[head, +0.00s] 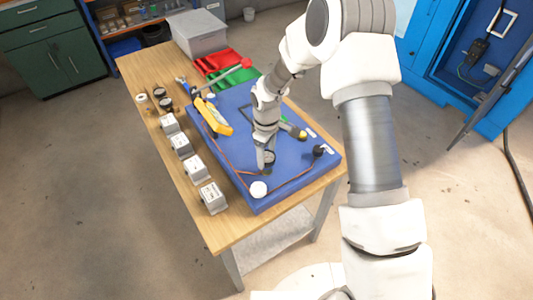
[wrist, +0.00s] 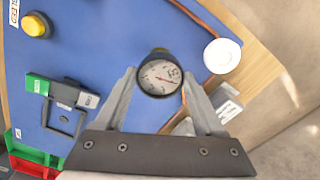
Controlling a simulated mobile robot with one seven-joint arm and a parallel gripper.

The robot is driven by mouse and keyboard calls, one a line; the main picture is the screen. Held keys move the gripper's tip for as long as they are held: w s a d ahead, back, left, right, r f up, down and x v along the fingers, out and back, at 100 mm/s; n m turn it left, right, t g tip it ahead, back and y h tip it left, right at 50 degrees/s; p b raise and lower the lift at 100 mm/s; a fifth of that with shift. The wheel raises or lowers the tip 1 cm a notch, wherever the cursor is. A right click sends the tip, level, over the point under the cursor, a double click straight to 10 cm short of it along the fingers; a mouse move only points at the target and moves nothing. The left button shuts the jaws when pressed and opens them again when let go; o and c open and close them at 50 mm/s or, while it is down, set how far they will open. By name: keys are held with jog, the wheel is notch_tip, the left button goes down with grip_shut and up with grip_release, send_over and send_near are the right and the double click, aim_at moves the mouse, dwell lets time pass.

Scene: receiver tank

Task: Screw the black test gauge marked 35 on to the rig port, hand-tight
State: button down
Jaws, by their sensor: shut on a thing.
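My gripper (head: 266,165) points down over the blue rig board (head: 240,190). In the wrist view my gripper (wrist: 160,80) is shut on a round gauge (wrist: 160,75), one finger on each side. The gauge has a black rim, a pale dial and a reddish needle; its marking is too small to read surely.
Two dark gauges (head: 162,98) lie on the wooden table (head: 225,235) at the left. Several grey boxes (head: 194,167) line the left edge.

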jog(key=m, duration=0.5)
jog(key=shift+m, duration=0.3)
grip_release()
jog(key=shift+m, duration=0.3)
jog(key=shift+r+p, duration=1.8)
jog(key=shift+r, duration=1.65)
